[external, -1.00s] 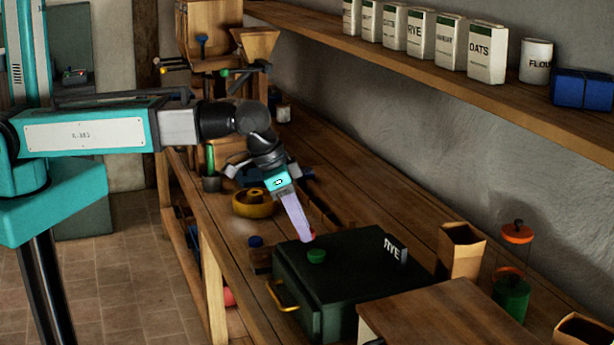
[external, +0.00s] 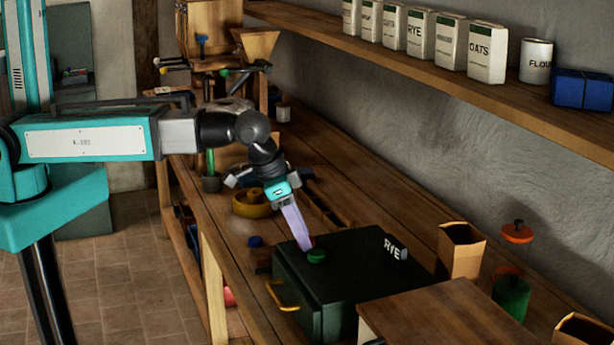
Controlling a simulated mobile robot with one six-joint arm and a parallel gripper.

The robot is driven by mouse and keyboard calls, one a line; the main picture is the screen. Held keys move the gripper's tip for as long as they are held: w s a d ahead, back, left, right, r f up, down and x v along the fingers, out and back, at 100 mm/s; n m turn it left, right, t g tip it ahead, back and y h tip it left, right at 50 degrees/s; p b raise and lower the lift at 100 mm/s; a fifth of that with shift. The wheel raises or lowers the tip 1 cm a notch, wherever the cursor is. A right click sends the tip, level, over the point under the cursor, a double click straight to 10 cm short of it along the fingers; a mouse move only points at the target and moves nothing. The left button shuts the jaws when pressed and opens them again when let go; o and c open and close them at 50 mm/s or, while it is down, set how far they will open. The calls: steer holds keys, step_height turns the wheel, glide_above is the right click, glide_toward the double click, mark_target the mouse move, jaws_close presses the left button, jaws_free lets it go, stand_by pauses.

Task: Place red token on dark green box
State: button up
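The dark green box (external: 345,268) stands on the workbench, its flat lid facing up and a brass handle on its left side. My gripper (external: 306,248) reaches down at a tilt over the lid's back left part. A sliver of the red token (external: 313,240) shows at the right of its fingertips, and the fingers hide the rest. The gripper seems shut on the token; the gap between the fingers is hidden. Whether the token touches the lid I cannot tell. A green token (external: 316,256) lies on the lid just in front of the fingertips.
A wooden board (external: 435,318) is in front, and a paper bag (external: 460,250) and lidded jar (external: 511,295) stand to the right.

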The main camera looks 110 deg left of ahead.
steer(key=shift+r, duration=0.25)
steer(key=b+v, duration=0.2)
steer(key=v, duration=1)
steer(key=shift+b, duration=0.35)
steer(key=shift+f, duration=0.1)
stand_by(0.6)
steer(key=s+d+f+g+h+b, duration=0.15)
steer(key=s+d+f, duration=0.3)
steer(key=f, duration=0.85)
steer(key=s+d+f+m+g+b, duration=0.1)
steer(key=s+d+f+g, duration=0.4)
steer(key=f, duration=0.8)
steer(key=s+d+f+g+b, duration=0.1)
steer(key=s+d+f+b, duration=0.15)
steer(key=s+f, duration=0.75)
steer(key=s+d+f+m+g, duration=0.1)
steer(key=s+d+f+m, duration=0.1)
steer(key=s+d+f, duration=0.2)
steer(key=s+d+f+m+g, duration=0.1)
steer(key=s+d+f+m, duration=0.2)
steer(key=s+f, duration=0.8)
step_height(320, 180, down, 8)
steer(key=shift+d+f+h, duration=0.15)
steer(key=shift+d+h, duration=0.2)
steer(key=shift+d, duration=0.15)
